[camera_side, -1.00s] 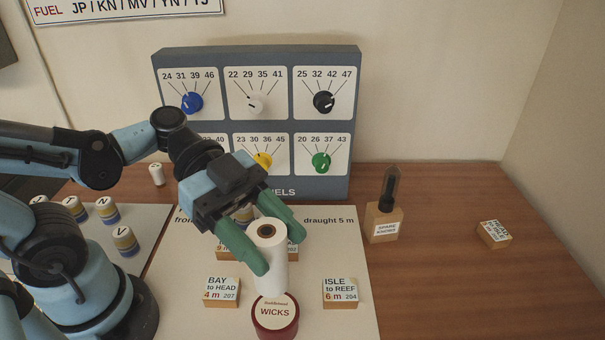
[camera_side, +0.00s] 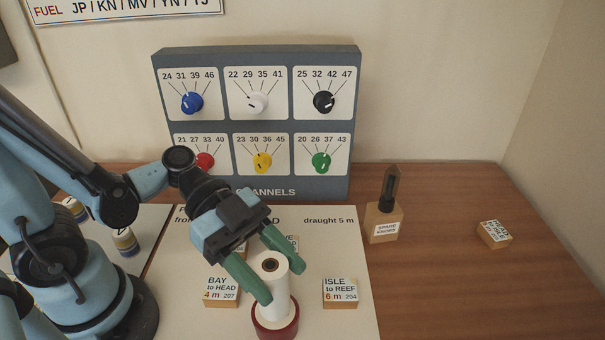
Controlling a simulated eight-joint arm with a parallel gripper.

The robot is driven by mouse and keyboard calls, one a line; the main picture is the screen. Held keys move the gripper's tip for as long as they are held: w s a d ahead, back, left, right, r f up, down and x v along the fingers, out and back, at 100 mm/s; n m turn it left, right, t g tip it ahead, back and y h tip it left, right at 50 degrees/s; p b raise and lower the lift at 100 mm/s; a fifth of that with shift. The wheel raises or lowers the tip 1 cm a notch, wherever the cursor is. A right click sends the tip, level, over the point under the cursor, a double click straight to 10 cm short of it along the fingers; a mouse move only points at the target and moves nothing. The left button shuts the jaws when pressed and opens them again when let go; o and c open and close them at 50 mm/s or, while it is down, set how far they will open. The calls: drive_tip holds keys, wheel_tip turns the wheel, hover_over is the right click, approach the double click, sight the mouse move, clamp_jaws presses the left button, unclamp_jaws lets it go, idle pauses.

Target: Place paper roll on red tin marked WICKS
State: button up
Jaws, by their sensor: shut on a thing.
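The white paper roll (camera_side: 275,293) stands upright at the front middle of the white chart sheet, its dark core hole facing up. Its lower end is over the red tin (camera_side: 262,332) marked WICKS and covers the lid's lettering; it looks to rest on the lid. Only the tin's red rim and part of its lid show around the roll. My gripper (camera_side: 274,284), with green fingers, reaches in from the upper left and is shut on the roll, one finger on each side of its upper part.
Wooden blocks marked BAY to HEAD (camera_side: 221,292) and ISLE to REEF (camera_side: 340,293) flank the roll. A grey knob panel (camera_side: 296,193) stands behind. A spare-knobs block (camera_side: 384,222) and another small block (camera_side: 494,234) sit right. The brown table is clear at front right.

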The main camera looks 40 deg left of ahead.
drive_tip(key=shift+f, duration=0.35)
drive_tip(key=o, duration=1.2)
drive_tip(key=shift+c, duration=0.2)
